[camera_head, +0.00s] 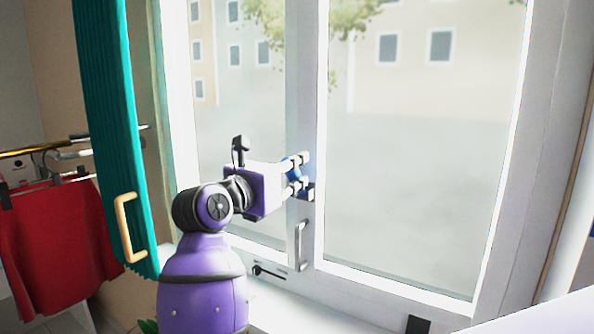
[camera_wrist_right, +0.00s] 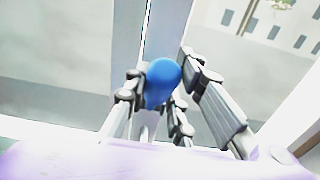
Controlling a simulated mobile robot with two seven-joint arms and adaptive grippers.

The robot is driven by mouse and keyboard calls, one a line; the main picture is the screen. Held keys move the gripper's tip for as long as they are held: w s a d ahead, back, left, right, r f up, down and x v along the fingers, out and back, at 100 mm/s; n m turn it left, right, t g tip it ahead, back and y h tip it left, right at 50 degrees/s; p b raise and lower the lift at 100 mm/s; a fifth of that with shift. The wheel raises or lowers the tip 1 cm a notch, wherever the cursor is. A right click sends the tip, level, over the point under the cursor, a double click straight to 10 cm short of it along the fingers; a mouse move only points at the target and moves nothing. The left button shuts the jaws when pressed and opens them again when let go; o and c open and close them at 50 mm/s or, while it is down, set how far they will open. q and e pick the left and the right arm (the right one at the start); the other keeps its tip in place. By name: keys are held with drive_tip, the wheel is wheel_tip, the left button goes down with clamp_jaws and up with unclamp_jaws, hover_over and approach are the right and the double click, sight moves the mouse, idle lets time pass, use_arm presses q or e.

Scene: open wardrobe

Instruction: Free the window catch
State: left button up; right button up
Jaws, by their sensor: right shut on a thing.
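The window (camera_head: 310,215) has two glass panes in white frames that meet at a middle post. A blue rounded knob (camera_wrist_right: 163,82), likely part of the catch, sits on this post. It also shows in the head view (camera_head: 294,168), partly hidden by my fingers. My right gripper (camera_head: 302,176) is shut on the knob, with its fingers on both sides of it in the right wrist view (camera_wrist_right: 160,98). Whatever lies behind the knob is hidden. A pale upright handle (camera_head: 300,246) is on the frame below the gripper. My left gripper is not in view.
A teal wardrobe door (camera_head: 104,125) with a pale handle (camera_head: 128,228) stands open at the left. A red garment (camera_head: 55,248) hangs beyond it near a brass rail (camera_head: 40,147). A small dark fitting (camera_head: 268,271) is low on the window.

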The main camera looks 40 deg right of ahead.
drive_tip(key=shift+a+f, duration=0.15)
drive_tip(key=shift+f, duration=0.15)
drive_tip(key=shift+a+f, duration=0.2)
drive_tip(key=shift+f, duration=0.25)
drive_tip(key=shift+s+a+f, duration=0.1)
drive_tip(key=shift+a+f, duration=0.1)
drive_tip(key=shift+a, duration=0.05)
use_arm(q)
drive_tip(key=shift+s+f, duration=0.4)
